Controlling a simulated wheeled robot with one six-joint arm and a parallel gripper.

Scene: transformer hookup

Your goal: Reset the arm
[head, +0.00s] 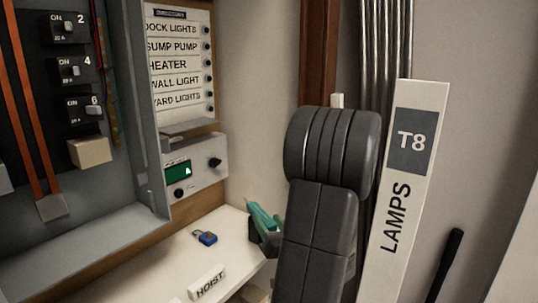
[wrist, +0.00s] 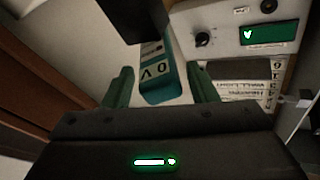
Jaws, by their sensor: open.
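The arm (head: 330,190), dark grey and mine, rises in the middle of the head view and hides part of the shelf. My gripper (wrist: 162,78) shows in the wrist view with two green fingers spread apart. A teal handheld device (wrist: 160,85) with letters on a pale label lies between the fingers, with gaps at both sides. It also shows in the head view as a teal shape (head: 262,220) beside my arm, over the shelf. Whether it rests on the shelf is unclear.
A white shelf (head: 235,240) carries a blue padlock (head: 206,237) and a HOIST tag (head: 207,285). An open breaker panel (head: 30,240) stands left. A box with a green screen (head: 205,170) is behind the shelf. A LAMPS tube carton (head: 400,200) stands close right of my arm.

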